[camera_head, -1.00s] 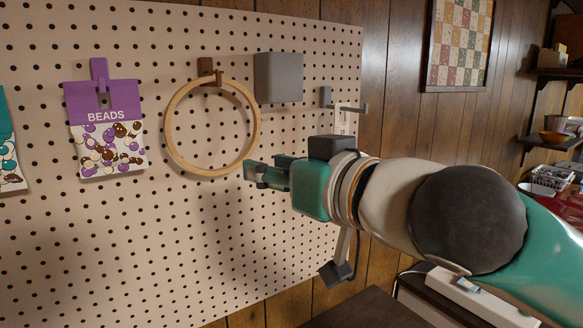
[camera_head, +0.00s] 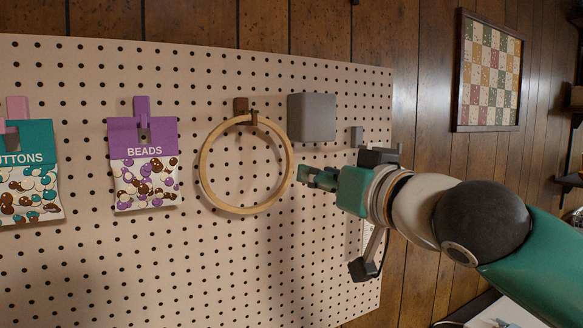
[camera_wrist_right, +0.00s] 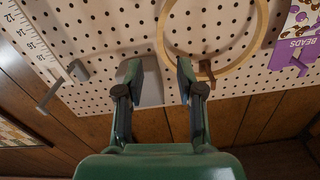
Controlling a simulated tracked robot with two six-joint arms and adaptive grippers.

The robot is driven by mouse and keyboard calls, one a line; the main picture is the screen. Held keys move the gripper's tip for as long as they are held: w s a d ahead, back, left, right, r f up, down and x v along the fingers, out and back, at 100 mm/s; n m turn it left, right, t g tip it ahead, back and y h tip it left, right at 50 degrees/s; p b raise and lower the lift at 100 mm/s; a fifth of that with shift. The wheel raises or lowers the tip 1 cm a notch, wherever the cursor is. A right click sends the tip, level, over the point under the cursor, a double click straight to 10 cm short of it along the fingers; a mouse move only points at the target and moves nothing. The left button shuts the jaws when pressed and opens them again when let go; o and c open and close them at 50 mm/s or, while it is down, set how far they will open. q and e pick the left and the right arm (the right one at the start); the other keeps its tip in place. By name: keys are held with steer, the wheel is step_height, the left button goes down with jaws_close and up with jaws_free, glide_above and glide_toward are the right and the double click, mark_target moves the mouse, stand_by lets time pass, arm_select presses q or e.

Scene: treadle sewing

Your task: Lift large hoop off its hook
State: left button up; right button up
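The large wooden hoop (camera_head: 205,190) hangs on a brown hook (camera_head: 241,104) on the pegboard. Its screw clasp is at the top, by the hook. In the right wrist view the hoop (camera_wrist_right: 225,69) appears upside down beside the hook (camera_wrist_right: 206,72). My right gripper (camera_head: 304,175) is at the hoop's right side, fingertips close to the rim. In the wrist view the gripper (camera_wrist_right: 158,68) is open and empty; one finger overlaps the rim in the picture. I cannot tell whether it touches. My left gripper is not in view.
A grey block (camera_head: 312,117) is mounted right of the hoop, above my right gripper. A grey hook (camera_wrist_right: 47,97) and a ruler (camera_wrist_right: 35,40) show in the wrist view. Bead (camera_head: 143,165) and button (camera_head: 30,180) packets hang left. The board below the hoop is clear.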

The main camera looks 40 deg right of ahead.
steer(key=p+x, duration=0.2)
steer(key=x, duration=0.7)
steer(key=shift+w+d, duration=0.15)
steer(key=shift+w, duration=0.15)
jaws_close()
steer(key=shift+r+p, duration=0.15)
steer(key=shift+p, duration=0.25)
steer(key=shift+r+p, duration=0.7)
steer(key=shift+r, duration=0.25)
steer(key=shift+b+v, duration=1.15)
steer(key=shift+v, duration=1.3)
steer(key=b, duration=0.1)
glide_toward(291, 154)
steer(key=shift+w, duration=0.15)
